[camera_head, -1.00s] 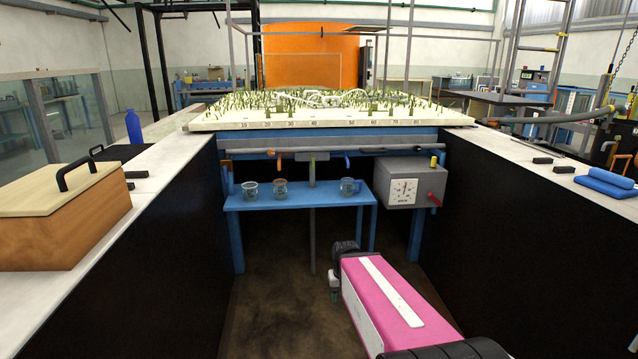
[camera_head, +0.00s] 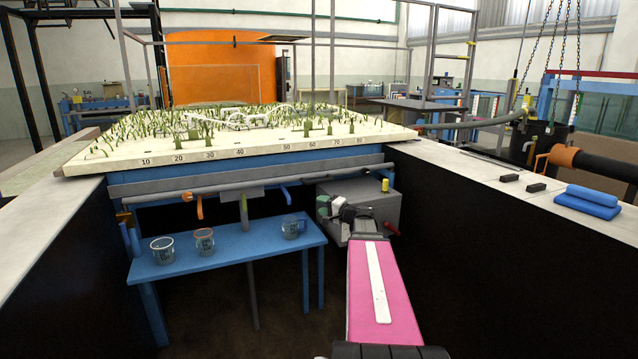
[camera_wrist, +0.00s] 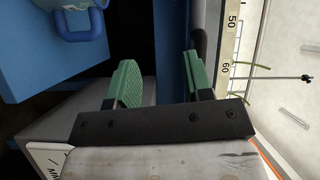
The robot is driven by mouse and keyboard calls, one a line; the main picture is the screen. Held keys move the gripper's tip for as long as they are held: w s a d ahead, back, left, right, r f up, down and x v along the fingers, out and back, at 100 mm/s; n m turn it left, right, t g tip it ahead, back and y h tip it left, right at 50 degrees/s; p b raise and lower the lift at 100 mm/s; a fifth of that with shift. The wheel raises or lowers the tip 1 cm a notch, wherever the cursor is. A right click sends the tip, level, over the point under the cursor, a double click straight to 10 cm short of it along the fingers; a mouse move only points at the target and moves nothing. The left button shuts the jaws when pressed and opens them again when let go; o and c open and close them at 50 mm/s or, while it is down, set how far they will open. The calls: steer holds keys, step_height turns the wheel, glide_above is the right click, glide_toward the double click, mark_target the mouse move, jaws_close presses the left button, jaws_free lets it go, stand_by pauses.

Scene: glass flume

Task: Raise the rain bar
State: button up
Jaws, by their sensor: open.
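A thin grey horizontal bar (camera_head: 215,43) runs on uprights above the planted model bed; it may be the rain bar, but I cannot be sure. Under the bed's front edge, a grey box (camera_head: 372,200) carries a yellow knob (camera_head: 385,185) on top and a red handle (camera_head: 391,228) at its right. My gripper (camera_head: 325,207) is in front of the box's left part and hides its dial. In the wrist view my gripper (camera_wrist: 160,78) has its green pads apart with nothing between them. The box's grey top (camera_wrist: 75,112) shows beside the left pad there.
A blue shelf (camera_head: 225,262) with several glass beakers stands left of my arm. The white model bed (camera_head: 110,160) with a numbered scale overhangs the box. A pale side ledge (camera_head: 470,175) holds black blocks and blue rolls (camera_head: 590,200). Dark walls flank the space.

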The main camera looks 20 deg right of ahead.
mark_target(321, 182)
steer(key=w+d+r+m+t+h, duration=0.1)
steer(key=d+r+m+t, duration=0.2)
steer(key=d, duration=0.4)
steer(key=shift+n, duration=0.4)
steer(key=x, duration=0.7)
steer(key=r+x, duration=0.1)
steer(key=x, duration=0.3)
steer(key=shift+s+a+r, duration=0.1)
steer(key=shift+s+a, duration=0.05)
steer(key=shift+s, duration=0.1)
jaws_close()
